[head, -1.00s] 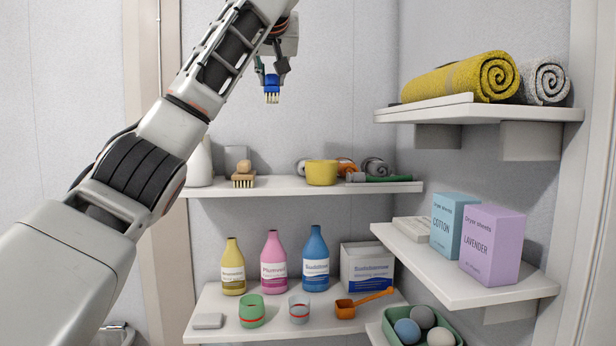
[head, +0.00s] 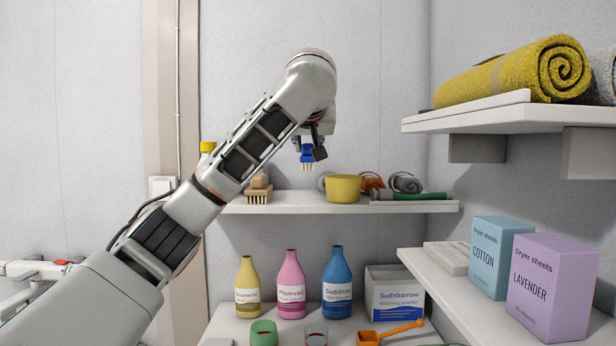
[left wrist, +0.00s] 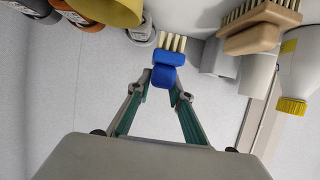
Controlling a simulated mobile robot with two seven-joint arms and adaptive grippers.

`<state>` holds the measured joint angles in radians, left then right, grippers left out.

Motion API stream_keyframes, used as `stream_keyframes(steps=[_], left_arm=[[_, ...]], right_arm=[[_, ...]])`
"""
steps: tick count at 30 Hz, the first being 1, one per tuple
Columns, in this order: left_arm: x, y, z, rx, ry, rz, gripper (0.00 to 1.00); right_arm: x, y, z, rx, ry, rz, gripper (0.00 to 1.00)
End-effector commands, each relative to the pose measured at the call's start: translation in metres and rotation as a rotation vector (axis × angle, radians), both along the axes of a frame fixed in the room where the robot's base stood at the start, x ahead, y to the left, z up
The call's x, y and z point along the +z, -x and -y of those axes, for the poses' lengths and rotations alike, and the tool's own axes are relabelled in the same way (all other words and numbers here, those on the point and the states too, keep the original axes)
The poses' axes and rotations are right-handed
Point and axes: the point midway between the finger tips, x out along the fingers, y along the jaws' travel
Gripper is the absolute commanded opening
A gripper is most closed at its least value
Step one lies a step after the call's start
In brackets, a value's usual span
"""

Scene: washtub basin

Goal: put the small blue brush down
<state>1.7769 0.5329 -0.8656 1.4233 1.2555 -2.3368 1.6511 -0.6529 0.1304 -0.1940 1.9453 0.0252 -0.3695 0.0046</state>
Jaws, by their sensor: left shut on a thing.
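The small blue brush (head: 307,154) with pale bristles is held by my left gripper (head: 308,146), bristles pointing down, just above the upper back shelf (head: 290,205) in the head view. In the left wrist view the blue brush (left wrist: 165,70) sits between the two fingertips of the left gripper (left wrist: 163,84), which is shut on it. The brush appears clear of the shelf, between a wooden brush and a yellow tub in the picture, though its exact depth is hard to tell. My right gripper is not in view.
Between wooden brush and tub is free room. Bottles (head: 291,285) stand below.

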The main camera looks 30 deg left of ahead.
Motion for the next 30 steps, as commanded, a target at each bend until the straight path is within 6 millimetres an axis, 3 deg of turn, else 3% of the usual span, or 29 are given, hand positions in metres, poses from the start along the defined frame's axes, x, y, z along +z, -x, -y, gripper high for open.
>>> stream_keyframes(steps=[3, 11, 18, 29, 30], left_arm=[[-0.022, 0.0, -0.001, 0.0, -0.002, -0.001, 0.0], [-0.04, 0.0, -0.001, 0.001, 0.0, 0.0, 0.0], [-0.07, 0.0, -0.001, 0.001, -0.001, -0.001, 0.0], [-0.076, 0.0, 0.0, -0.001, 0.001, 0.001, 0.0], [-0.076, 0.0, 0.0, 0.0, 0.0, 0.0, 0.25]], right_arm=[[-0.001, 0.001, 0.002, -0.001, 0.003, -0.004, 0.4], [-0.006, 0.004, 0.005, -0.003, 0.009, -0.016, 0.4], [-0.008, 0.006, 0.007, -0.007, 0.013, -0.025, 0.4], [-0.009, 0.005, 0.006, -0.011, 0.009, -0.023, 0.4], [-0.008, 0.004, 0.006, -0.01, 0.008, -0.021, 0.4]])
